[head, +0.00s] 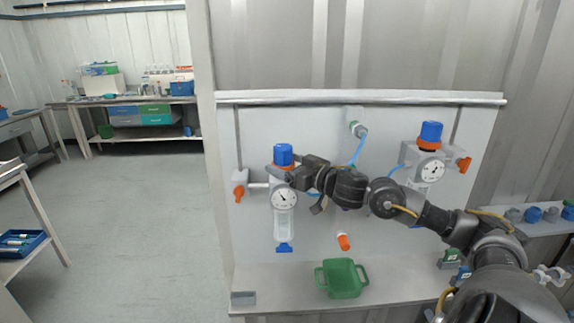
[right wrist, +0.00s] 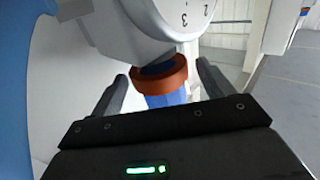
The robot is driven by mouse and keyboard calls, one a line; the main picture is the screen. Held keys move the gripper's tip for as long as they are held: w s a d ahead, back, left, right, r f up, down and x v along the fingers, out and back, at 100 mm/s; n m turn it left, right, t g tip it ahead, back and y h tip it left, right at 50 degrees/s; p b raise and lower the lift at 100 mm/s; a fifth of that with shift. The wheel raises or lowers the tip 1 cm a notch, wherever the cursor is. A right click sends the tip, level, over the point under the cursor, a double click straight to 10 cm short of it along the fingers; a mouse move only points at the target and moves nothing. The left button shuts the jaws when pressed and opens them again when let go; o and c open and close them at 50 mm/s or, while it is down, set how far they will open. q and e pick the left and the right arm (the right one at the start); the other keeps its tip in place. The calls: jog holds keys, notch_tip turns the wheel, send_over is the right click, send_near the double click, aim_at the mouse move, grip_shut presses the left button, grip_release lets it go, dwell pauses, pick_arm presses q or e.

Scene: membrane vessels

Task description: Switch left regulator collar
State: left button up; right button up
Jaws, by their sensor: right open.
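The left regulator is on the wall panel in the head view, with a blue knob (head: 283,154) on top, a round gauge (head: 284,199) and a clear bowl (head: 284,223) below. Its orange collar (right wrist: 172,74) shows well in the right wrist view, beside the blue knob (right wrist: 165,99). My right gripper (head: 298,168) reaches in from the right at knob height. In the right wrist view its two open fingers (right wrist: 160,88) stand on either side of the collar and knob, with gaps visible. In the head view the gripper partly hides the collar. My left gripper is out of view.
A second regulator with a blue knob (head: 430,131) and gauge (head: 432,170) is at the right of the panel, partly behind my right arm. A green tray (head: 342,279) sits on the shelf below. An orange-tipped fitting (head: 240,193) projects left of the left regulator.

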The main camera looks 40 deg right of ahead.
jog(key=c, duration=1.4)
jog(key=shift+f, duration=0.7)
jog(key=o, duration=1.4)
jog(key=shift+s, duration=0.1)
jog(key=shift+s+d+f, duration=0.15)
jog(key=shift+s+f, duration=0.05)
jog(key=shift+s, duration=0.2)
jog(key=s+d, duration=0.1)
jog(key=s, duration=0.8)
jog(key=shift+s+r, duration=0.2)
jog(key=shift+s, duration=0.15)
jog(key=shift+d, duration=0.1)
